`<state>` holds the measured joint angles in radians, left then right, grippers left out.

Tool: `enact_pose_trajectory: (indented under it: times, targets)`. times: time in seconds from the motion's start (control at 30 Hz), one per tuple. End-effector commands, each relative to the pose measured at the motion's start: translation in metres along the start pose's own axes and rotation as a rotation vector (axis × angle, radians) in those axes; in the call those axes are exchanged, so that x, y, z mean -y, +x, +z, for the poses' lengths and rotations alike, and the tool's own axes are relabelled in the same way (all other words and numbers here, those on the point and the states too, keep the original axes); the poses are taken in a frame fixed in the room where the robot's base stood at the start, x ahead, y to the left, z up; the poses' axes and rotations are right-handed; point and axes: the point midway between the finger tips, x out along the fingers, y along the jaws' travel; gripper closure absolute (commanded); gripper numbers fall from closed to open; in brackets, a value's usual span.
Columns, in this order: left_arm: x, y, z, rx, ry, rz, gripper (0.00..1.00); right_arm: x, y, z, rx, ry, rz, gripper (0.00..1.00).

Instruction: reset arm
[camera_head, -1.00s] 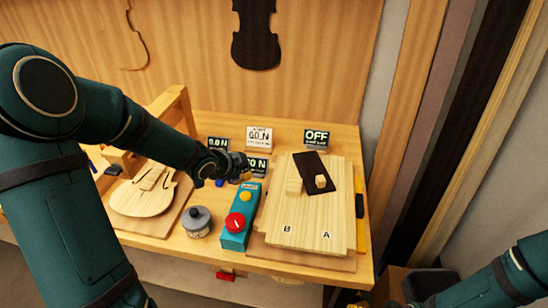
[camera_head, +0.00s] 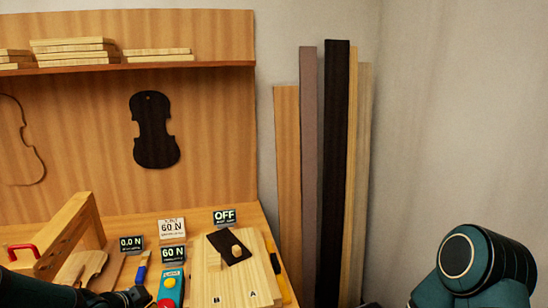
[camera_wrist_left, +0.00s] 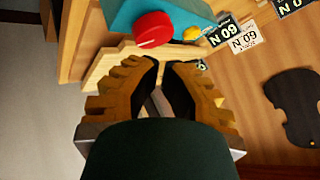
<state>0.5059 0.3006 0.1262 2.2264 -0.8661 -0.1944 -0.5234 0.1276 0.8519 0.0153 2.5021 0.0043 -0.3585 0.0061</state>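My left gripper (camera_head: 140,294) shows at the lower left of the head view, just left of the teal control box (camera_head: 171,286). In the left wrist view my left gripper (camera_wrist_left: 161,66) has its orange-brown fingers drawn together, tips almost meeting, with nothing seen held between them. The teal box (camera_wrist_left: 195,12) with its red button (camera_wrist_left: 154,29) and yellow button lies beyond the fingertips. My right arm is at the lower right of the head view, bent; its gripper is outside the picture.
The bench holds a pale board (camera_head: 246,284) marked A and B, with a dark plate (camera_head: 222,240) and wood blocks. Displays read 0.0 N, 60 N and OFF (camera_head: 224,216). A wooden frame (camera_head: 66,238) stands left. Tall planks (camera_head: 337,170) lean at the wall. A shelf (camera_head: 130,66) holds boards.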

Motion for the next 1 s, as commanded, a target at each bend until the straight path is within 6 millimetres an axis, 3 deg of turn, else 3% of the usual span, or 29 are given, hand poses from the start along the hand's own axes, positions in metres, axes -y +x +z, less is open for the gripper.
enact_pose_trajectory:
  times: [0.03, 0.17, 0.3, 0.4, 0.53, 0.6, 0.7, 1.0]
  targets:
    - [-0.027, 0.015, -0.004, -0.004, -0.072, 0.056, 1.0, 0.0, 0.0, 0.0, -0.001, 0.0, 0.0, 0.12]
    - [-0.084, 0.039, -0.008, 0.016, -0.289, 0.159, 1.0, 0.0, 0.0, -0.001, -0.002, 0.0, 0.0, 0.12]
    - [-0.163, 0.06, -0.007, 0.102, -0.564, 0.282, 1.0, 0.0, 0.0, -0.001, -0.002, 0.0, 0.0, 0.12]
    - [-0.227, 0.067, -0.001, 0.218, -0.771, 0.354, 1.0, 0.0, 0.0, 0.0, -0.001, -0.001, 0.0, 0.12]
    - [-0.291, 0.063, 0.014, 0.383, -0.977, 0.388, 1.0, 0.0, 0.0, -0.001, -0.001, 0.0, 0.0, 0.12]
    - [-0.313, 0.059, 0.021, 0.452, -1.049, 0.387, 1.0, 0.0, 0.0, -0.001, -0.002, 0.0, 0.0, 0.12]
    - [-0.331, 0.055, 0.028, 0.515, -1.109, 0.377, 1.0, 0.0, 0.0, -0.001, -0.002, 0.0, 0.0, 0.12]
    - [-0.337, 0.053, 0.031, 0.54, -1.135, 0.37, 1.0, 0.0, 0.0, -0.001, -0.002, -0.001, 0.0, 0.12]
